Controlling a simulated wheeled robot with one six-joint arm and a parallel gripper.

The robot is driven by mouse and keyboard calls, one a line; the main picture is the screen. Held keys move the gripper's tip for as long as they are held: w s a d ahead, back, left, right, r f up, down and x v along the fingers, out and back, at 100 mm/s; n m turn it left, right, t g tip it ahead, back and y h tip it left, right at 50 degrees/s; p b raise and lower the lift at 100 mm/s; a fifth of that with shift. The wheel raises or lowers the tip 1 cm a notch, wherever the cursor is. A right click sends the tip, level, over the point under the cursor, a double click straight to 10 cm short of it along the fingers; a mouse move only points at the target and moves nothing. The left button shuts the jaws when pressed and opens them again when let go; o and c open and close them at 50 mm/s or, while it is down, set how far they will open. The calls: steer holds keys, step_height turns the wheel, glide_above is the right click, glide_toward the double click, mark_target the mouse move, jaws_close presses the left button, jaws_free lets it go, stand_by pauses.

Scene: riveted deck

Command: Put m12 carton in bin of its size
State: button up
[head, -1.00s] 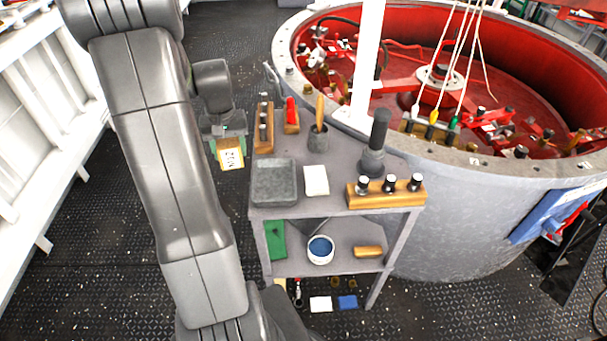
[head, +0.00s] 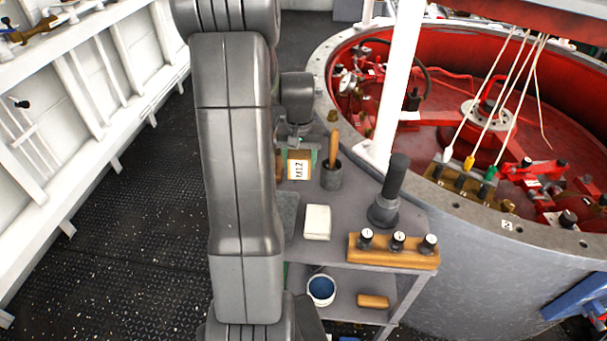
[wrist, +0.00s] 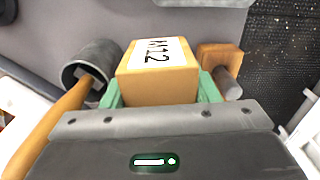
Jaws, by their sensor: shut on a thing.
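The M12 carton (head: 297,167) is a small tan box with a white label. It also shows in the wrist view (wrist: 158,82), with its label reading M12. My gripper (wrist: 160,95) has green fingers shut on the carton's two sides. In the head view my gripper (head: 299,160) holds it over the far left part of the grey cart top, beside a cup with a wooden handle. No bin marked with a size can be made out.
The grey cup (head: 331,178) stands right of the carton, its wooden handle upright. A white block (head: 317,222), a dark grey post (head: 389,195) and a wooden rack of black-topped pieces (head: 393,250) stand on the cart. A wooden block (wrist: 222,62) lies right of the carton.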

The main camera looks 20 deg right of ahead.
mark_target(300, 172)
steer(key=shift+f, duration=2.1)
steer(key=shift+f, duration=0.1)
steer(key=shift+f, duration=0.15)
steer(key=o, duration=0.9)
